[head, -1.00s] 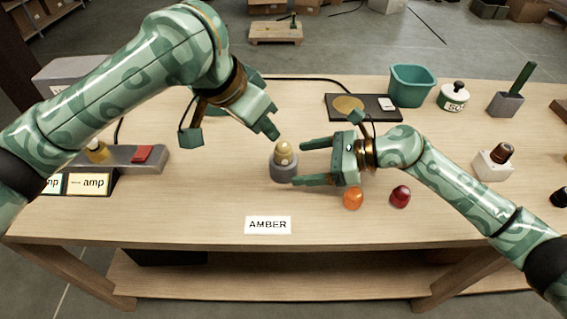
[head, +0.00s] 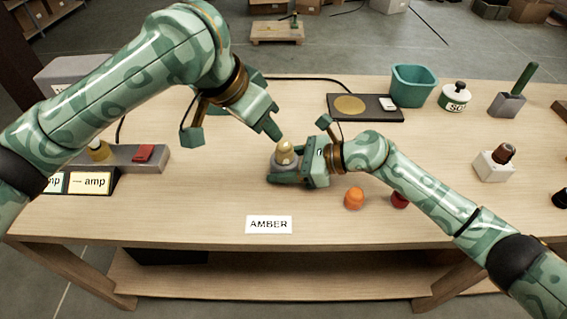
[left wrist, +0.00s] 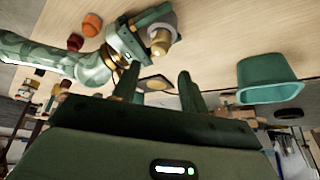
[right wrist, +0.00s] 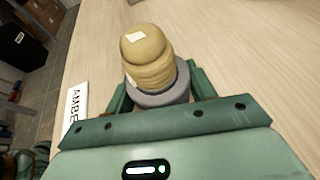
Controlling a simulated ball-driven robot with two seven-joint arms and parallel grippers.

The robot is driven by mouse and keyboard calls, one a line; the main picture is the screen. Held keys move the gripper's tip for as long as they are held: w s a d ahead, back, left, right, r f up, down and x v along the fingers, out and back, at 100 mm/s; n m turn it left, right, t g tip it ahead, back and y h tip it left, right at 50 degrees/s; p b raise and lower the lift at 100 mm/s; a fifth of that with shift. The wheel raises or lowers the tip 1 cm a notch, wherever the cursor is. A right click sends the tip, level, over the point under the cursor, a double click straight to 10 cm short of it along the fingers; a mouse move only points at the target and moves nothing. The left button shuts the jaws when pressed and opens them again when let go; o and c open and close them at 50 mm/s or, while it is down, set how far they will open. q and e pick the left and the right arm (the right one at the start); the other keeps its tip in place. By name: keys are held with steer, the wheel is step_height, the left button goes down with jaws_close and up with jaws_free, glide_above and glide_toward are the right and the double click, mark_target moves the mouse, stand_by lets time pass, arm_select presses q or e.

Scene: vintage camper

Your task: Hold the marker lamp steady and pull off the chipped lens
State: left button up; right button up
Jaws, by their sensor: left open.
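The marker lamp has a round grey base (right wrist: 160,97) and a dull yellowish lens (right wrist: 146,57) with a pale patch. It stands upright on the table and also shows in the head view (head: 285,153). My right gripper (head: 286,172) is low at the lamp, one finger on each side of the base, which fills the gap; its far finger is hidden in the head view. My left gripper (head: 277,132) is open and empty, just above and left of the lens, apart from it. An orange lens (head: 354,198) and a red lens (head: 399,200) lie to the right.
An AMBER card (head: 268,224) lies in front of the lamp. A grey test box with a red switch (head: 144,152) is at left. A black pad (head: 385,107), teal bin (head: 413,86) and white-based brown-topped part (head: 494,165) are at back and right.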

arm_select(q)
steer(key=shift+o, duration=0.3)
steer(key=shift+d+r, duration=0.25)
steer(key=shift+r, duration=0.05)
steer(key=m+g+y, duration=0.1)
steer(key=m+g, duration=0.3)
steer(key=m, duration=0.2)
glide_above(280, 143)
steer(key=a, duration=0.1)
step_height(280, 143, down, 2)
steer(key=shift+d+f+m, duration=0.2)
steer(key=shift+f+m, duration=0.3)
steer(key=shift+f, duration=0.85)
steer(key=shift+d+f+m, duration=0.2)
steer(key=shift+f+m, duration=0.3)
steer(key=shift+f, duration=0.9)
steer(key=shift+d+f+m, duration=0.2)
steer(key=shift+f+m, duration=0.3)
steer(key=shift+f, duration=0.85)
steer(key=c, duration=1.1)
